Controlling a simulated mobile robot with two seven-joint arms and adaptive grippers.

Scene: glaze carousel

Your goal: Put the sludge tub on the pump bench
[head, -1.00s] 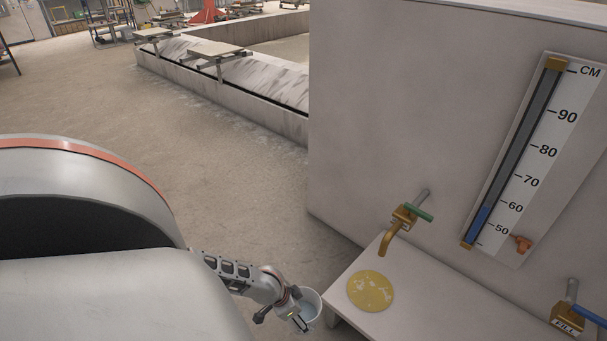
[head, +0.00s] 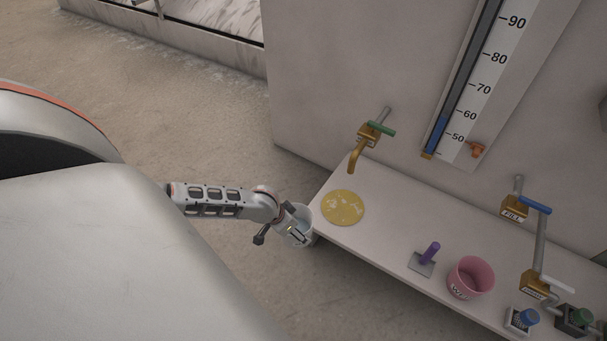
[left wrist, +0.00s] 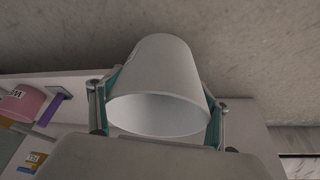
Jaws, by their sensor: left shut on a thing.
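A white tub (head: 304,222) with pale contents hangs in my left gripper (head: 291,226), just off the left end of the pale bench (head: 385,232). The left wrist view shows the same white tub (left wrist: 160,80) between the two fingers, which are shut on its sides. No label shows on it, so I cannot tell from print whether it is the sludge tub. The bench, with taps above it, may be the pump bench. My right gripper is in neither view.
A green-handled tap (head: 366,140) overhangs the left end. Bare bench lies between disc and tool.

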